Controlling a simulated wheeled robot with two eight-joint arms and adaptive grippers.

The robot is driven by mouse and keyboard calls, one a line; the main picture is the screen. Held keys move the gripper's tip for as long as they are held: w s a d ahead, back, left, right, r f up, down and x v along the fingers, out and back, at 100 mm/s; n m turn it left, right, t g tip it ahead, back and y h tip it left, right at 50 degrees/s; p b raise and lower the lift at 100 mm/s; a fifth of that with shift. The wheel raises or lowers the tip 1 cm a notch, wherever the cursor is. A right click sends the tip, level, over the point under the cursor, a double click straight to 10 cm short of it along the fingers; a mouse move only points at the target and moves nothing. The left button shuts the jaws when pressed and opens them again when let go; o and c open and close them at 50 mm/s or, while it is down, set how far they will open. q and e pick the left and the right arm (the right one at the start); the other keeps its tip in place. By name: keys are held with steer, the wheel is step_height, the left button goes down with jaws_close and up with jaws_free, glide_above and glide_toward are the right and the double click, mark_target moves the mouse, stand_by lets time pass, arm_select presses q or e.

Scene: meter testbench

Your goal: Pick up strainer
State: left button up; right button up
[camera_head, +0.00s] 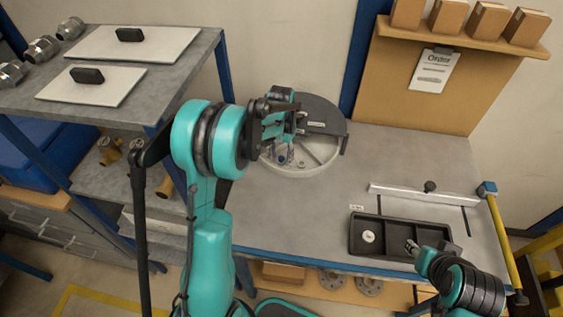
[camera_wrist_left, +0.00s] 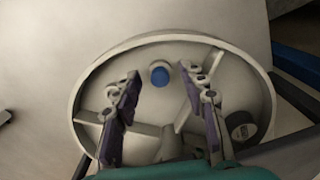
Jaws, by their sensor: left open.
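A pale round tray (camera_head: 322,170) with dividers and a dark half cover (camera_head: 328,113) stands on the workbench. In the left wrist view its rim (camera_wrist_left: 84,95) surrounds several compartments. A small blue-centred round part (camera_wrist_left: 160,74) lies in the far compartment, and a black round part (camera_wrist_left: 241,126) lies in the right one. I cannot tell for certain which part is the strainer. My left gripper (camera_head: 284,148) is over the tray, open, its fingers (camera_wrist_left: 162,85) on either side of the blue-centred part in the picture, holding nothing. My right gripper (camera_head: 411,246) is by the black bin; its jaws are too small to read.
The black divided bin (camera_head: 356,251) holds a pale round part (camera_head: 369,237). A white rail (camera_head: 415,194) and yellow bar (camera_head: 504,245) bound the bench's right side. A grey shelf unit (camera_head: 130,110) stands left. The bench middle is clear.

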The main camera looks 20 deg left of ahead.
arm_select(q)
steer(key=c, duration=0.9)
steer(key=shift+o, duration=0.2)
steer(key=shift+r, duration=0.1)
